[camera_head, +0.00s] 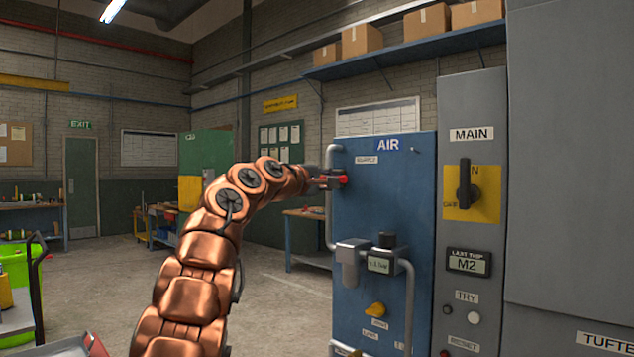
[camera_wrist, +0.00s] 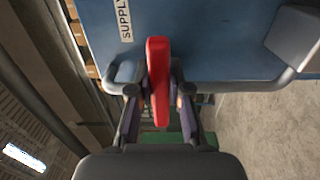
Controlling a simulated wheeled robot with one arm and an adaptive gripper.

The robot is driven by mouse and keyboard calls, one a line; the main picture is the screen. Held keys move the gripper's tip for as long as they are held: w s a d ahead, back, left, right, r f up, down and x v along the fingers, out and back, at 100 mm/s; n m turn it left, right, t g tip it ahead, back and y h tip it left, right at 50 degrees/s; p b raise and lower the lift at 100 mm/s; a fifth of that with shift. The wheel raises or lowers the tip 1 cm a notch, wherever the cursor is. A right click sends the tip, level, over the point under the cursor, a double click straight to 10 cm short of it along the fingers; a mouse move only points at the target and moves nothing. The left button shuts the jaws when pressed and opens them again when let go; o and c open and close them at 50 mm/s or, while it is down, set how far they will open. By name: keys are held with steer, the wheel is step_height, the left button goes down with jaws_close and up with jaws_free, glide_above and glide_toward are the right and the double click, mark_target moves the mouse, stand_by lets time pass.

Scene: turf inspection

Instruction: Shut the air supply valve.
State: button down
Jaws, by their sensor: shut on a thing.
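The red handle of the air supply valve (camera_head: 343,180) is at the upper left of the blue AIR panel (camera_head: 400,215), below the SUPPLY label. In the wrist view the red handle (camera_wrist: 158,75) stands upright in the picture, across the line of the grey pipe (camera_wrist: 215,83). My gripper (camera_head: 328,180) reaches it from the left. Its two fingers (camera_wrist: 158,100) are shut on the red handle, one on each side. The valve body behind the handle is mostly hidden.
Lower on the panel are a grey regulator unit (camera_head: 352,260) and a yellow knob (camera_head: 375,309). To the right stands a grey cabinet with a black MAIN switch (camera_head: 466,185) on yellow. A shelf with boxes (camera_head: 361,40) hangs above. The floor behind my arm is mostly clear.

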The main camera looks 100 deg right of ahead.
steer(key=shift+f, duration=0.15)
stand_by(0.4)
steer(key=c, duration=1.1)
jaws_free()
steer(key=shift+w, duration=0.1)
steer(key=shift+v, duration=5.95)
